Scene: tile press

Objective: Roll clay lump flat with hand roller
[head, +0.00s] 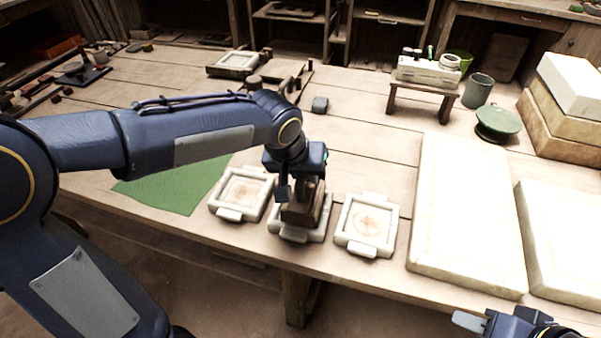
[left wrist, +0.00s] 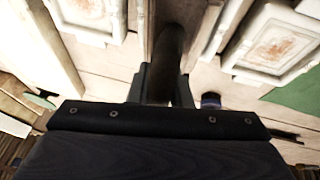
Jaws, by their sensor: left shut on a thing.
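My left gripper (head: 303,186) is shut on the upright dark handle of a wooden block tool (head: 300,214). The block sits over the middle white tile mould (head: 296,236) and hides its inside; I cannot tell how firmly it rests there. The handle (left wrist: 168,55) also shows between the fingers in the left wrist view. White moulds with reddish-patterned tile faces lie to the left (head: 243,193) and right (head: 366,225). My right gripper (head: 478,323) is only partly in view at the bottom right edge. I cannot make out a hand roller or separate clay lump.
Two pale slabs (head: 465,215) fill the table's right side. A green mat (head: 178,187) lies left of the moulds. The centre table is mostly clear.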

